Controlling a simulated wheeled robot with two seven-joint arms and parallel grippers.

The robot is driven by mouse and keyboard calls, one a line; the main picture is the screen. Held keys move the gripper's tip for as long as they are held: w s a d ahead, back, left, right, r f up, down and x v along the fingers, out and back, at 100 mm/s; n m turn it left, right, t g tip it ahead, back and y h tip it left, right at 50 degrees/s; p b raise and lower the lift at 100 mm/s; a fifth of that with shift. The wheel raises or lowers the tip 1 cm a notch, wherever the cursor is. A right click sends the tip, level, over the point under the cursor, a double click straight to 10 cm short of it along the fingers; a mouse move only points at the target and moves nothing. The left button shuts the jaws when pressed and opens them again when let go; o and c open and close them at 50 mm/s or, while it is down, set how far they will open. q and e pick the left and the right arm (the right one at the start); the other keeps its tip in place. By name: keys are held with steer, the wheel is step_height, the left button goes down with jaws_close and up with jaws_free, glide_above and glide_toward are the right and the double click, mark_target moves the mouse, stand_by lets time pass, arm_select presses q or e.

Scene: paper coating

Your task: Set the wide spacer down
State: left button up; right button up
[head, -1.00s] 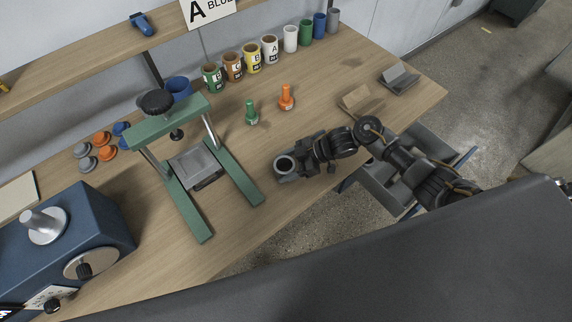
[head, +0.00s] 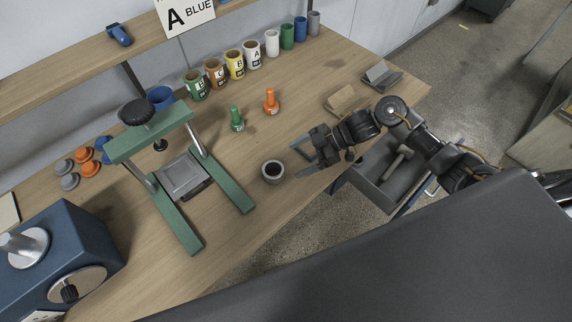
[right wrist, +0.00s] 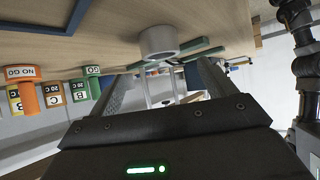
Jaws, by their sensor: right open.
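The wide spacer, a grey ring (head: 273,171), stands on the wooden table to the right of the green press frame. It also shows in the right wrist view (right wrist: 158,42), beyond the fingertips. My right gripper (head: 303,161) is open and empty, just to the right of the ring and apart from it. In the right wrist view its two fingers (right wrist: 165,85) are spread with nothing between them. My left gripper is not in view.
The green press (head: 226,180) stands left of the ring. A green gauge (head: 237,120) and an orange gauge (head: 271,103) stand behind it. Several labelled cups line the back edge. A drawer (head: 385,180) with a hammer is below the table's front edge.

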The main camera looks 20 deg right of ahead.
steer(key=shift+v, duration=1.25)
steer(key=shift+a, duration=0.1)
